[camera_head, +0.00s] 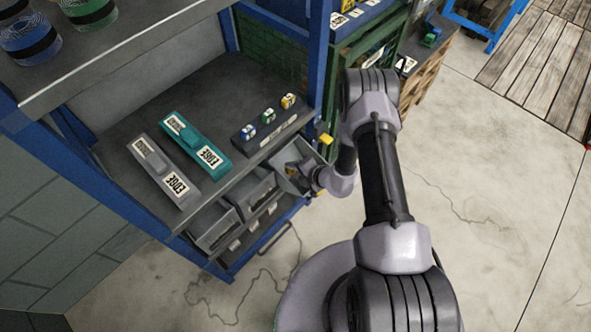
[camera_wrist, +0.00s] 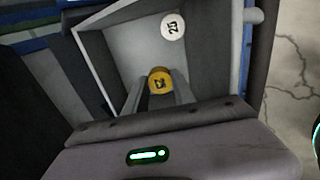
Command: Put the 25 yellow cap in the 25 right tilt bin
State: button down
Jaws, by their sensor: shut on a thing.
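The yellow cap (camera_wrist: 159,80), marked 25, is between the fingers of my gripper (camera_wrist: 160,92) in the wrist view. My gripper is shut on it. In the wrist view the cap shows over the open inside of a grey bin (camera_wrist: 121,18), which has a white round 25 label on an inner face. I cannot tell how far the cap is from the bin floor. In the head view my gripper (camera_head: 299,173) is at the right tilt bin (camera_head: 290,155), the rightmost of the row under the shelf. My wrist partly hides that bin.
Two more grey bins, middle (camera_head: 251,188) and left (camera_head: 212,228), sit beside it. Above, the shelf carries a grey block (camera_head: 150,153), a teal block (camera_head: 192,137) and a dark rack (camera_head: 245,143) with three small coloured pieces. A blue post (camera_head: 318,60) stands close to my arm.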

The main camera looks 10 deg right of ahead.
jog(key=shift+w+a+r+p, duration=0.2)
jog(key=shift+a+r+p, duration=0.05)
jog(key=shift+r+p, duration=0.35)
jog(key=shift+w+a+r+p, duration=0.2)
jog(key=shift+a+r+p, duration=0.05)
jog(key=shift+r+p, duration=0.3)
jog(key=shift+s+d+r+p, duration=0.1)
jog(key=shift+d+r+p, duration=0.05)
jog(key=shift+r+p, duration=0.75)
jog(key=shift+s+d+r+p, duration=0.15)
jog(key=shift+r+p, duration=0.45)
jog(key=shift+r, duration=0.5)
jog(key=shift+w, duration=0.1)
